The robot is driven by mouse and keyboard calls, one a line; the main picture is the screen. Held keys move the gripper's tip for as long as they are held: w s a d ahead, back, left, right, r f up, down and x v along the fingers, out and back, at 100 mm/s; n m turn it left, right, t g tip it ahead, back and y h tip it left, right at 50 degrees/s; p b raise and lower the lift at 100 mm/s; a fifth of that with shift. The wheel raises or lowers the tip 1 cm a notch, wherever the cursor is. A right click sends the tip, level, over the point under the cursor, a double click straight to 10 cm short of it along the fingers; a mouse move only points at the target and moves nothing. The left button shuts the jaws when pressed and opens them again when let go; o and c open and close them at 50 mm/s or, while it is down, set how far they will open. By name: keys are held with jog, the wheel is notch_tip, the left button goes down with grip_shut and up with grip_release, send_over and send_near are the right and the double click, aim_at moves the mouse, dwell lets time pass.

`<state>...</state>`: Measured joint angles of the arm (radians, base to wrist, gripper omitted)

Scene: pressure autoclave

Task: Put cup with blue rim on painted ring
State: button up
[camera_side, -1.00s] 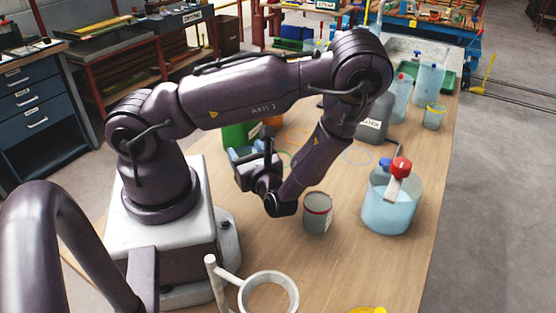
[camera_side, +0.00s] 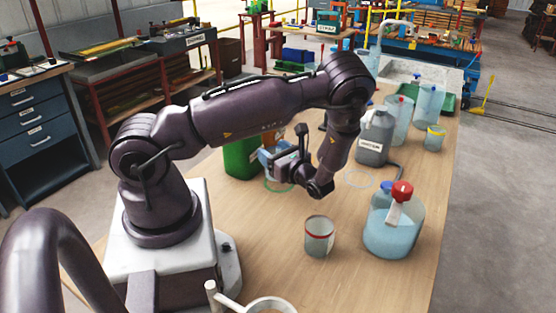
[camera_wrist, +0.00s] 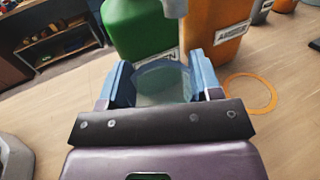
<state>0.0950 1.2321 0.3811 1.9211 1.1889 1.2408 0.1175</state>
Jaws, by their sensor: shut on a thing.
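My gripper (camera_wrist: 163,85) has its two light-blue fingers closed on a translucent cup (camera_wrist: 160,84) with a blue-tinted rim, seen between the fingers in the wrist view. In the side view my gripper (camera_side: 276,157) is low over the table, just right of the green container; the cup is mostly hidden there. An orange painted ring (camera_wrist: 272,99) lies right of the gripper in the wrist view. I cannot tell the cup's height.
A green container (camera_wrist: 137,30) and an orange container (camera_wrist: 215,32) stand just beyond the gripper. A grey jug (camera_side: 376,137), a red-capped bottle (camera_side: 392,225), a red-rimmed cup (camera_side: 319,238) and a yellow-rimmed cup (camera_side: 434,138) stand around.

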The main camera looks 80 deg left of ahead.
jog(key=shift+w+a, duration=0.5)
jog(key=shift+w+a+f, duration=0.1)
jog(key=shift+f, duration=0.8)
jog(key=shift+w+a+f, duration=0.1)
jog(key=shift+f, duration=0.75)
jog(key=shift+f, duration=0.1)
jog(key=o, duration=0.9)
